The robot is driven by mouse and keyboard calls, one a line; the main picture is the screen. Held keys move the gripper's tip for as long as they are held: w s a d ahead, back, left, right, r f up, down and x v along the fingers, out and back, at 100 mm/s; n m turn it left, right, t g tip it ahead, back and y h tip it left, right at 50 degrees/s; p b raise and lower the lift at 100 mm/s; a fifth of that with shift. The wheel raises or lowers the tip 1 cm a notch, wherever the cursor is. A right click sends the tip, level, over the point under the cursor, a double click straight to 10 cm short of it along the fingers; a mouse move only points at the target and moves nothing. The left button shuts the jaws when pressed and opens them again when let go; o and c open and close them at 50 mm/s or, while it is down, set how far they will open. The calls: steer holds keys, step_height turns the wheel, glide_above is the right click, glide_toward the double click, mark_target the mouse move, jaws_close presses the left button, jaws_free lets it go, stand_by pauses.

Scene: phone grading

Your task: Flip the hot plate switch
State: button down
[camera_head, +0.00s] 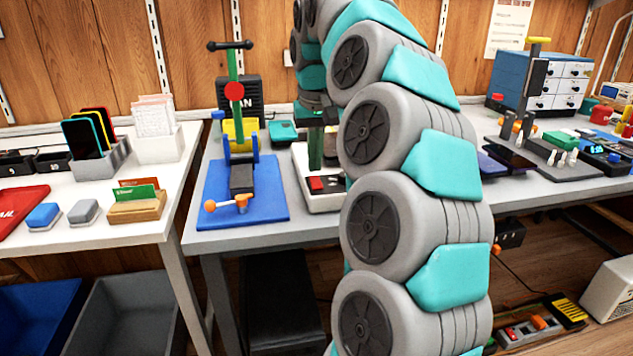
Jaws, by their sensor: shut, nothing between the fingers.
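The hot plate (322,203) is a low whitish box on the grey table, right of the blue mat. A red switch (316,184) sits on its dark front panel, with more red beside it to the right. My gripper (316,167) points down over the hot plate with its dark green fingers shut and empty. The fingertips appear just behind or above the switch; I cannot tell whether they touch anything. My arm hides the right side of the hot plate, and my gripper covers part of its top. The switch position is too small to tell.
A blue mat (270,207) with a green-handled press (234,110) lies close on the left. On the right are a phone (508,157) and a stand (530,90). The table's front strip is clear.

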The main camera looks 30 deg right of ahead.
steer(key=shift+f+b, duration=0.6)
steer(key=shift+f, duration=0.3)
stand_by(1.0)
stand_by(0.4)
